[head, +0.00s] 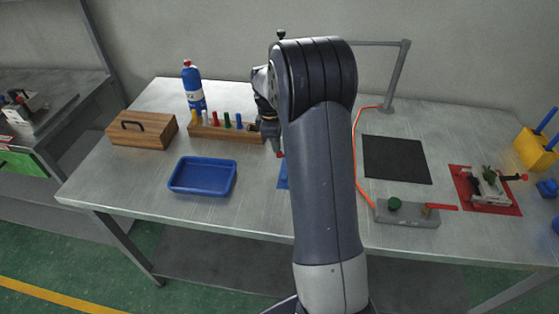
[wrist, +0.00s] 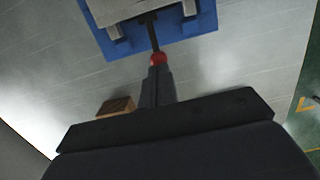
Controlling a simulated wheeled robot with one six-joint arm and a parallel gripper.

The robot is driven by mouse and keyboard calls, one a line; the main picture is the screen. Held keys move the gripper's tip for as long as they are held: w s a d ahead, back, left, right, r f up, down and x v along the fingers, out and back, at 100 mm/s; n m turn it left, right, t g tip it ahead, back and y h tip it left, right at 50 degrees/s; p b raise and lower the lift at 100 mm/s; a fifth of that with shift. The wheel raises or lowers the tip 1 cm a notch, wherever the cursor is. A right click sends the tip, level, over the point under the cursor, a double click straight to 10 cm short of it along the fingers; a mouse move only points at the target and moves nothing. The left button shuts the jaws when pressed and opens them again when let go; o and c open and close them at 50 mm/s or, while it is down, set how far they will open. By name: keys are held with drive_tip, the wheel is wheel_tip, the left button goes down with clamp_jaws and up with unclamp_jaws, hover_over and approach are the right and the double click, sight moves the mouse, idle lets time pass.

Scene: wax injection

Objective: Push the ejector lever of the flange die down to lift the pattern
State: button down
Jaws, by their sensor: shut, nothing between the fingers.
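A grey die (wrist: 115,10) sits on a blue mat (wrist: 205,20) at the top of the wrist view. Its black lever (wrist: 153,36) sticks out towards my gripper and ends in a red knob (wrist: 157,59). My gripper (wrist: 157,73) is shut and empty, with its fingertips right at the knob; I cannot tell whether they touch it. In the head view my arm hides this die and most of the blue mat (head: 282,177). A small red spot, likely the knob (head: 280,155), shows beside my arm. The pattern is not visible.
A blue tray (head: 203,176), wooden box (head: 142,130), peg rack (head: 225,134) and blue bottle (head: 193,88) stand left. At right are a black mat (head: 397,159), grey fixture (head: 407,214), orange cable (head: 357,150) and another die (head: 490,187) on a red mat (head: 485,207).

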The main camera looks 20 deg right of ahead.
drive_tip(key=shift+f, duration=0.45)
wheel_tip(320, 180, down, 2)
drive_tip(key=shift+f+b, duration=0.15)
drive_tip(key=shift+b, duration=0.6)
drive_tip(key=shift+r, duration=0.2)
drive_tip(key=shift+w+a+r+p, duration=0.1)
drive_tip(key=shift+a+r+p, duration=0.1)
drive_tip(key=shift+p, duration=0.2)
drive_tip(key=shift+w+a+r+p, duration=0.2)
drive_tip(key=shift+w+a+p, duration=0.15)
drive_tip(key=shift+a, duration=0.1)
drive_tip(key=shift+w+a+r+p, duration=0.2)
drive_tip(key=shift+a+p, duration=0.15)
drive_tip(key=shift+a, duration=0.05)
drive_tip(key=shift+w+a+f, duration=0.1)
drive_tip(key=shift+w+a, duration=0.1)
